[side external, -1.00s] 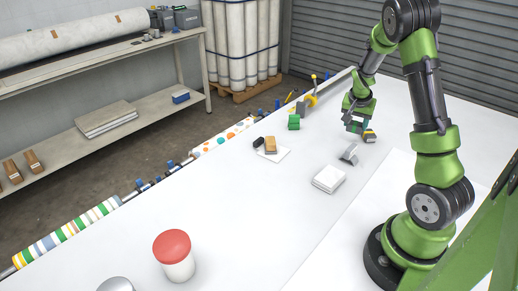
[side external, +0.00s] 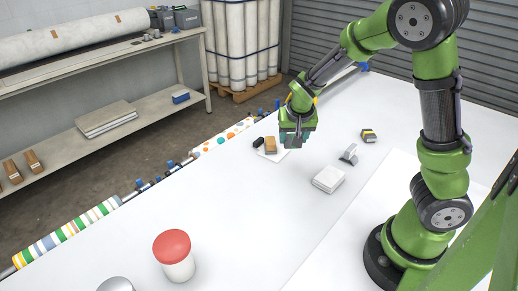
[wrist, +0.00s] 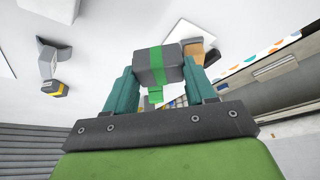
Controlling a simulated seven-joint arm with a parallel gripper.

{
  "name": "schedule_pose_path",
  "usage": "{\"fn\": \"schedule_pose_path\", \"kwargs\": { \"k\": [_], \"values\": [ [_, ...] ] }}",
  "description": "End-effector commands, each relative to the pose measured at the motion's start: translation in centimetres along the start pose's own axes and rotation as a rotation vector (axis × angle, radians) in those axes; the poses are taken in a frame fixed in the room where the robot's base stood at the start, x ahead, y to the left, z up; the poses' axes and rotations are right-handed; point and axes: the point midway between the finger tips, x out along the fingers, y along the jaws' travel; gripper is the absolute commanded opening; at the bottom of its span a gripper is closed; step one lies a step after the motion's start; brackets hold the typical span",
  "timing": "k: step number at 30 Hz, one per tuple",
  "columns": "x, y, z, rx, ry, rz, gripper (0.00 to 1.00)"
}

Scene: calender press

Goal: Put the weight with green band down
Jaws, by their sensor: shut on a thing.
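The weight with green band (wrist: 142,66) is a dark grey block with a bright green stripe. In the wrist view it sits between the two teal fingers of my gripper (wrist: 158,70), which is shut on it. In the side view my gripper (side external: 294,141) points down over the far part of the white table, beside the brown block and its white sheet. The weight is small and mostly covered by the fingers there. I cannot tell its exact height over the table.
A brown block (side external: 270,144) lies on a white sheet close by. A yellow-banded weight (side external: 369,135), a grey angled holder (side external: 349,154) and a white block (side external: 328,179) stand to the right. The table's middle is clear.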

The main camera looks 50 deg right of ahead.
Motion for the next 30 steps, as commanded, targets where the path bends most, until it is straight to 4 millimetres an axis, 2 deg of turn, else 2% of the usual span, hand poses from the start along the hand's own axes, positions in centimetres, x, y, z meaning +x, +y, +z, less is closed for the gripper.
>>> {"fn": "schedule_pose_path", "kwargs": {
  "k": [1, 6, 10, 14, 17, 24, 30],
  "values": [
    [-0.8, -1.6, 1.1, -0.036, 0.0, -0.018, 0.05],
    [-2.7, -4.5, 4.5, -0.099, -0.006, -0.048, 0.05],
    [-3.6, -5.4, 6.2, -0.112, -0.013, -0.054, 0.05],
    [-4.0, -5.0, 7.0, -0.079, -0.02, -0.037, 0.05],
    [-3.5, -4.0, 7.0, -0.027, -0.025, -0.01, 0.05],
    [-0.3, -3.9, 8.4, -0.005, -0.026, -0.004, 0.05],
    [1.6, -3.9, 9.2, -0.005, -0.027, -0.004, 0.05]
  ]
}}
